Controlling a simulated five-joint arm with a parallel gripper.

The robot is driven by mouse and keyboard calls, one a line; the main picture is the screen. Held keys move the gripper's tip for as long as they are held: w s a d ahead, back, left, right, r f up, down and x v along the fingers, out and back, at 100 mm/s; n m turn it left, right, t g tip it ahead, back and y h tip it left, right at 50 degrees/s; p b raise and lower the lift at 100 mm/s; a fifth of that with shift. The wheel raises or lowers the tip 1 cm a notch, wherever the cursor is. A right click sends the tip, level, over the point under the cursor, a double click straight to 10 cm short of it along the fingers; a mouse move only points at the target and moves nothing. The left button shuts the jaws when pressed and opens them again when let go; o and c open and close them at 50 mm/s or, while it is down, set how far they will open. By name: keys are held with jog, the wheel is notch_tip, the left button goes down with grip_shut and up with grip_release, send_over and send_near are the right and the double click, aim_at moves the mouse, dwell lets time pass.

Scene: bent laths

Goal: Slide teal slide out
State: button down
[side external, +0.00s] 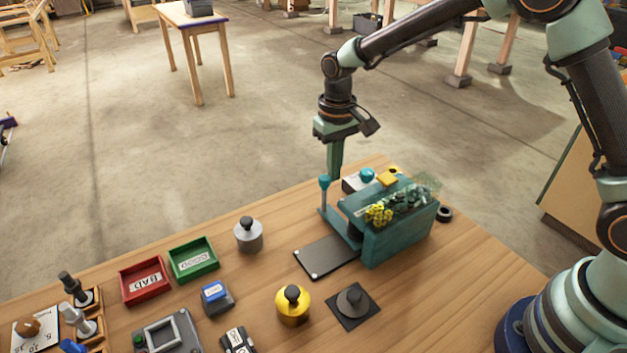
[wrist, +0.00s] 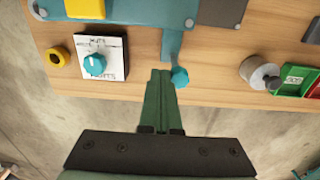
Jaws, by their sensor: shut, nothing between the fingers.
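The teal slide (side external: 338,224) is a flat bar that sticks out from the far side of a teal dispenser box (side external: 400,238). A post with a round teal knob (side external: 324,182) stands at its outer end. In the wrist view the slide (wrist: 172,46) and its knob (wrist: 180,77) show near the middle. My gripper (side external: 334,175) is shut and empty, pointing down beside the knob. In the wrist view my gripper's tips (wrist: 160,74) are just left of the knob; I cannot tell whether they touch it.
A clear hopper with yellow and dark pieces (side external: 379,214) tops the box. A dark plate (side external: 326,257) lies in front. A dial panel (wrist: 100,57), a grey weight (side external: 248,234), a yellow weight (side external: 293,306), a green tray (side external: 193,260) and a red tray (side external: 145,281) stand around.

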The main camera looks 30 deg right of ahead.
jog(key=a, duration=0.8)
jog(key=shift+a, duration=0.4)
dwell(1.7)
jog(key=shift+d, duration=0.1)
notch_tip(320, 180, up, 6)
jog(key=shift+d, duration=0.45)
dwell(0.7)
